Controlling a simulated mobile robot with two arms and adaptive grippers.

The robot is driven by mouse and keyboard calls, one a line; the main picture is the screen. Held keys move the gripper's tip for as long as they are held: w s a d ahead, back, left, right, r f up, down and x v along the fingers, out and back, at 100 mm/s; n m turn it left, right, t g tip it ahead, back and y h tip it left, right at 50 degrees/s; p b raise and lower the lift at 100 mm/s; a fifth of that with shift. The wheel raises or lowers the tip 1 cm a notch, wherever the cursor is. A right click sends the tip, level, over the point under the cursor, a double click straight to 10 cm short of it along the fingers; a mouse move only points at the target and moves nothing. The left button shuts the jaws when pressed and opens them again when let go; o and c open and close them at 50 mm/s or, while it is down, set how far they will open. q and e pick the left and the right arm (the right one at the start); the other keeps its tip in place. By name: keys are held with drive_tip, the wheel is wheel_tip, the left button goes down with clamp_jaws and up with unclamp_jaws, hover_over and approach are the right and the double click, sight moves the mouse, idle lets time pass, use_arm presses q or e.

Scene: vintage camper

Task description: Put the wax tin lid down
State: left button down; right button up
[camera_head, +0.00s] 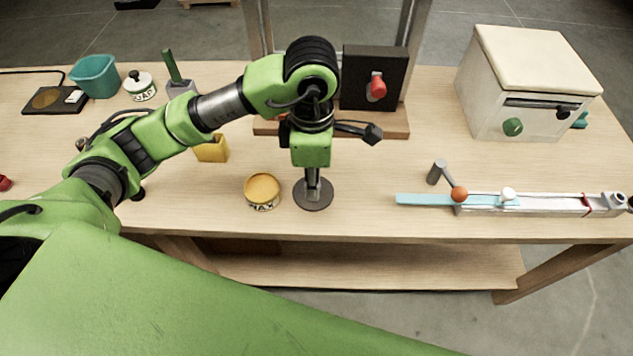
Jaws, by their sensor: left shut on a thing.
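The wax tin (262,203) stands on the workbench left of my left gripper, its round top showing yellow wax and its side a pale printed band. My left gripper (313,188) points straight down and is shut on the wax tin lid (313,203), a dark round disc. The lid lies flat, at or just above the bench top near the front edge. I cannot tell whether it touches the wood. The fingers hide part of its middle. My right gripper is not in view.
A black panel with a red switch (377,87) stands behind the gripper. A yellow block (211,150) is to the left. A long rail with a blue strip (425,199) lies right. A cream box (520,85) stands at back right. Bare wood (365,190) separates lid and rail.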

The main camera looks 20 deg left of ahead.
use_arm(q)
drive_tip(key=shift+w+f+p, duration=0.3)
drive_tip(key=shift+w+f, duration=0.75)
drive_tip(key=shift+f, duration=0.1)
drive_tip(key=shift+w+a+f, duration=0.1)
drive_tip(key=shift+w+f, duration=0.1)
drive_tip(key=shift+f, duration=0.1)
drive_tip(key=shift+w+f, duration=0.2)
drive_tip(key=shift+f, duration=0.05)
wheel_tip(320, 180, down, 3)
drive_tip(key=shift+w+p, duration=0.1)
drive_tip(key=shift+p, duration=0.9)
drive_tip(key=shift+f, duration=0.15)
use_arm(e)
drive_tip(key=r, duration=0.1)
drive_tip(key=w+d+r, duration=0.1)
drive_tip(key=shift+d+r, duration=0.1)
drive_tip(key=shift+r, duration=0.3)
use_arm(q)
drive_tip(key=shift+f, duration=0.1)
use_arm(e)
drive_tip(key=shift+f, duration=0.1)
